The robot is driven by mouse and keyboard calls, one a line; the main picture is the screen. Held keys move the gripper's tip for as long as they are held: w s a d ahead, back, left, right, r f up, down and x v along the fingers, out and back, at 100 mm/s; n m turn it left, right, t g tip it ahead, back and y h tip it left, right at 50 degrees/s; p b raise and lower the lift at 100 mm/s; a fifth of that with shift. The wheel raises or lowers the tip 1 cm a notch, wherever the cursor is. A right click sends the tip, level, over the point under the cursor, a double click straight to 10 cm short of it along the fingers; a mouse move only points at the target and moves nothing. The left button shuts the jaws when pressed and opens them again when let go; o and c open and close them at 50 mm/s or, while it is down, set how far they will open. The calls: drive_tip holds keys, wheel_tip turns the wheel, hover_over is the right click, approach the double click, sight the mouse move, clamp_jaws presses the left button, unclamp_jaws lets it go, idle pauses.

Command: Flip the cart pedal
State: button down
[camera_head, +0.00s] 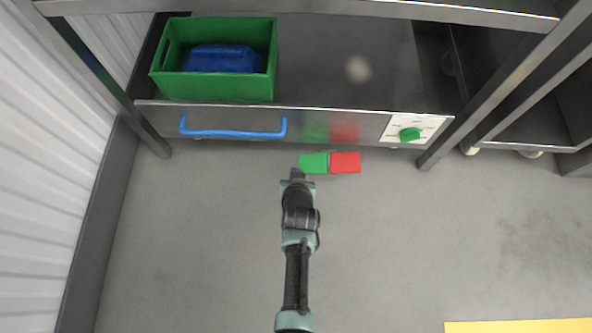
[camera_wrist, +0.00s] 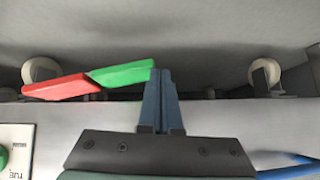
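The cart pedal has two flat halves side by side under the front of the cart. In the head view the green half (camera_head: 313,163) is on the left and the red half (camera_head: 345,162) on the right. In the wrist view the red half (camera_wrist: 57,88) is left of the green half (camera_wrist: 120,73), and they meet at a slight angle. My gripper (camera_head: 294,174) is at the green half's outer left end. Its blue fingers (camera_wrist: 161,75) are pressed together with nothing between them. Whether they touch the green half I cannot tell.
The cart's steel front has a blue handle (camera_head: 232,131) and a green knob (camera_head: 409,134). A green crate (camera_head: 213,88) holding a blue object stands on the shelf above. Casters (camera_wrist: 41,70) show beside the pedal. The floor around my arm is clear; a yellow strip (camera_head: 520,326) lies front right.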

drive_tip(key=s+a+r+p, duration=0.2)
drive_tip(key=s+r+p, duration=0.5)
drive_tip(key=r+p, duration=0.3)
drive_tip(key=shift+r, duration=0.45)
drive_tip(key=shift+a+f, duration=0.1)
